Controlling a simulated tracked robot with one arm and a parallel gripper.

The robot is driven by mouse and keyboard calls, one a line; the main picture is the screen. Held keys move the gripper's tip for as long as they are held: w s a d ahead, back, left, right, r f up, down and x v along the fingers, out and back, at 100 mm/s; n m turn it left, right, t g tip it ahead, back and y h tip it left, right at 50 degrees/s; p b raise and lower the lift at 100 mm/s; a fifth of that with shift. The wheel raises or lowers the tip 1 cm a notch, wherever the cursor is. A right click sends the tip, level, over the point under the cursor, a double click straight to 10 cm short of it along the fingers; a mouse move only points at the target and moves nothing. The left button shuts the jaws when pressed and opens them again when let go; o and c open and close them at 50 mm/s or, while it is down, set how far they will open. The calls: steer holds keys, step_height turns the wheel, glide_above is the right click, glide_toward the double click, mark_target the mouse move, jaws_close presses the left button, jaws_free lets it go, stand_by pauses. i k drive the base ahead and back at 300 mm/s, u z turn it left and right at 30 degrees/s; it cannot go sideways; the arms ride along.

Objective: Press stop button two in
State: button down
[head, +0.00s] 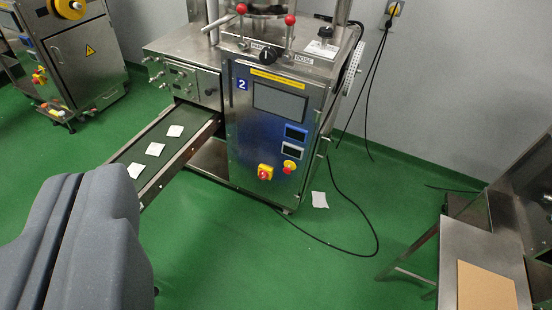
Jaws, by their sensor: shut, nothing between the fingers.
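The packing machine (238,130) with a blue "2" label (242,85) stands in the middle of the view. On the lower right of its front panel is a round red stop button (290,166) on a yellow base. Whether it is pressed in cannot be told at this size. A red and yellow rotary switch (265,172) sits just left of it. My gripper (92,172) is large in the lower left, its grey fingers shut together and empty. It is in front of the machine, to the left of the stop button and apart from it.
A conveyor (185,150) with several white teabags sticks out from the machine toward my gripper. A black cable (375,235) lies on the green floor (330,275) to the right. A steel table (450,240) with a brown board (485,288) stands at lower right. Another machine (85,60) is at upper left.

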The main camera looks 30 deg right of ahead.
mark_target(288, 170)
steer(key=u, duration=0.35)
steer(key=i, duration=0.15)
steer(key=z, duration=3.1)
steer(key=i, duration=1.25)
steer(key=u, duration=3)
